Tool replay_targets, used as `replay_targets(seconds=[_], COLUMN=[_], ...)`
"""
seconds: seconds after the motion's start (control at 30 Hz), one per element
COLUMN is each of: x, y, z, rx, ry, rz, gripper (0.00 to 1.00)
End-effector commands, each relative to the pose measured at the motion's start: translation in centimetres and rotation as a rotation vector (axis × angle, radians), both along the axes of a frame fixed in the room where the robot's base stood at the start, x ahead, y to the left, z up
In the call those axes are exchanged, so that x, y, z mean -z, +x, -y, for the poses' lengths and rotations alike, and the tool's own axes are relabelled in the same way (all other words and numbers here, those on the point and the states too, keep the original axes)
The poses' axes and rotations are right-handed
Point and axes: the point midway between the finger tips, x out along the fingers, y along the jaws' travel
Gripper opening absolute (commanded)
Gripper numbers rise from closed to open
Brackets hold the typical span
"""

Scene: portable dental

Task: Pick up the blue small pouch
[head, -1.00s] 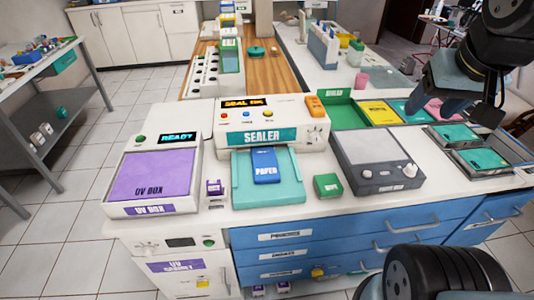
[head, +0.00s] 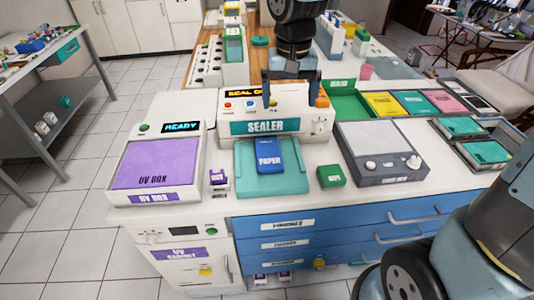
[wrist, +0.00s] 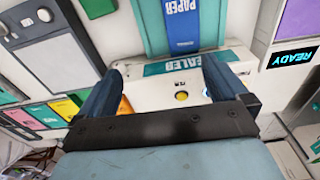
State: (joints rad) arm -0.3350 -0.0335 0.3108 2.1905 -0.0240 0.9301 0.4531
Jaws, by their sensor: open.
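The blue small pouch (head: 269,156), marked PAPER, lies on the teal tray (head: 290,183) in front of the sealer (head: 265,127). In the wrist view the pouch (wrist: 182,25) shows at the top, beyond my fingertips and cut by the frame edge. My gripper (head: 291,90) is open and empty above the sealer, behind the pouch and apart from it. In the wrist view my gripper (wrist: 160,78) has its two fingers spread wide with the sealer's front and a yellow button between them.
The UV box (head: 155,165) stands left of the tray, with a small purple box (head: 218,177) between. A small green box (head: 331,176) and a grey device (head: 377,150) stand to the right.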

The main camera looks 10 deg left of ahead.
Motion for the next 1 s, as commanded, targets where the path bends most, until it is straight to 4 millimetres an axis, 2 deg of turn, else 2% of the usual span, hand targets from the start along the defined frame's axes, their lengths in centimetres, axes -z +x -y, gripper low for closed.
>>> replay_targets(seconds=[0.03, 0.1, 0.27, 0.43, 0.73, 1.0], x=[0.8, 1.4, 2.4, 4.3, 9.4, 11.2], y=[-0.1, -0.2, -0.4, -0.5, -0.5, -0.5], z=[-1.3, -2.6, -4.1, -4.3, -4.3, -4.3], rx=[-0.012, -0.019, -0.026, -0.029, -0.028, -0.029], ry=[-0.004, -0.006, -0.010, -0.011, -0.011, -0.010], rz=[-0.019, -0.036, -0.058, -0.063, -0.063, -0.061], gripper=[1.00, 1.00, 1.00, 1.00, 1.00, 1.00])
